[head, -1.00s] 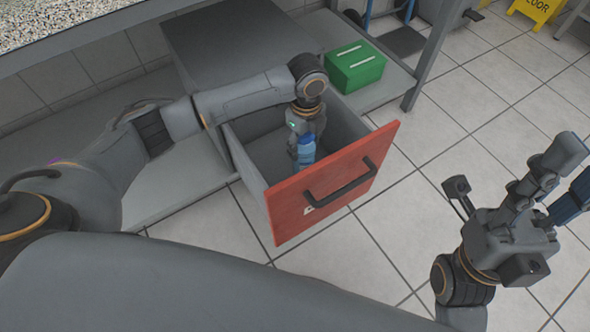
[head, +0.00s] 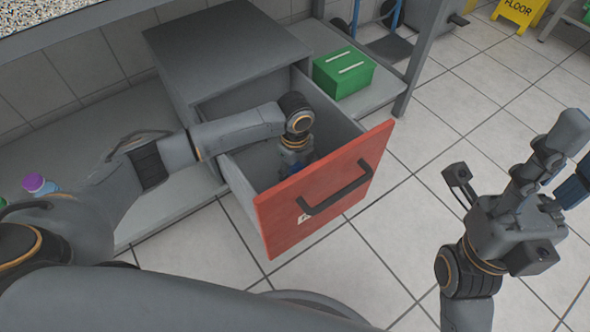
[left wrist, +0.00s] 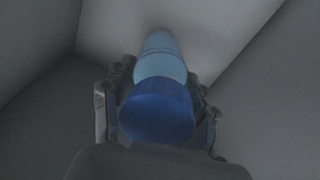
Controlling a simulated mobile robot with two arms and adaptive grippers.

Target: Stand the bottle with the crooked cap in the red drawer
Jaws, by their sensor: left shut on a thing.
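The red drawer (head: 325,190) is pulled out, its red front facing the open floor. My left gripper (head: 292,170) is down inside it, shut on a blue bottle that is mostly hidden in the head view. In the left wrist view the bottle's light blue body (left wrist: 162,58) and darker blue cap (left wrist: 157,115) show between the fingers of my left gripper (left wrist: 158,110). The cap sits slightly off the body's line. I cannot tell whether the bottle touches the drawer bottom. My right gripper (head: 573,160) is in the air at the right, its fingers apart, partly cut off.
A green box (head: 343,73) stands on the low shelf beside the grey cabinet (head: 225,50). A bottle with a purple cap (head: 38,184) is at the far left. A rack post (head: 418,60) rises behind the drawer. A yellow floor sign (head: 519,12) stands far back.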

